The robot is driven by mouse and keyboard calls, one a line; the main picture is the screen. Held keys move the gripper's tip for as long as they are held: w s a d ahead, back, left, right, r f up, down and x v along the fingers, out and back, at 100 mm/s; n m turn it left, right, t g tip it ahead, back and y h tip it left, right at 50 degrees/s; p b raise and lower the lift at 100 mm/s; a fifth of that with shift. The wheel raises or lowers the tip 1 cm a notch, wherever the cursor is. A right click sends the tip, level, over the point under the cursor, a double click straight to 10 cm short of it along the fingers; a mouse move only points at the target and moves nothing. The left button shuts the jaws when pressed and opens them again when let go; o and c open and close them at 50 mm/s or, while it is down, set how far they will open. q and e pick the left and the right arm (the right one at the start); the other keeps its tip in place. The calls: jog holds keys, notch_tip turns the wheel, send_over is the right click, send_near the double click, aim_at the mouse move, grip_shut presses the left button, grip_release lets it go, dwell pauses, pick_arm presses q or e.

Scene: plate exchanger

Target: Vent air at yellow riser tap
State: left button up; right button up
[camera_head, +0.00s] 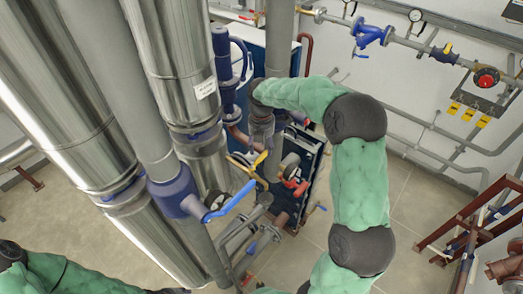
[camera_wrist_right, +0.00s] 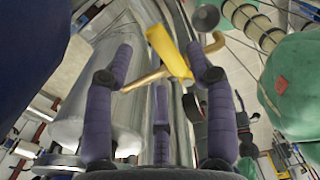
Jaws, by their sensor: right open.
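The yellow tap lever (camera_wrist_right: 168,50) shows in the right wrist view, slanting between the fingertips, with a brass-coloured stem beside it. In the head view a yellow tap handle (camera_head: 260,160) shows beside the vertical pipes, just below my right wrist. My right gripper (camera_wrist_right: 160,62) is open, its purple fingers spread on both sides of the yellow lever; contact cannot be made out. In the head view the right gripper (camera_head: 262,138) is small and partly lost among the pipes. Part of my left arm shows at the bottom left; its gripper is outside the view.
Large silver insulated pipes (camera_head: 180,60) stand at the left. A blue lever (camera_head: 230,202) sticks out below the tap. A red-handled valve (camera_head: 294,185) is close by. Wall pipes with a blue fitting (camera_head: 371,34) run at the right. Open floor (camera_head: 415,215) lies right of my right arm.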

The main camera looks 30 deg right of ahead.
aim_at(262, 154)
notch_tip(262, 154, up, 10)
jog(key=shift+f, duration=0.25)
dwell(0.6)
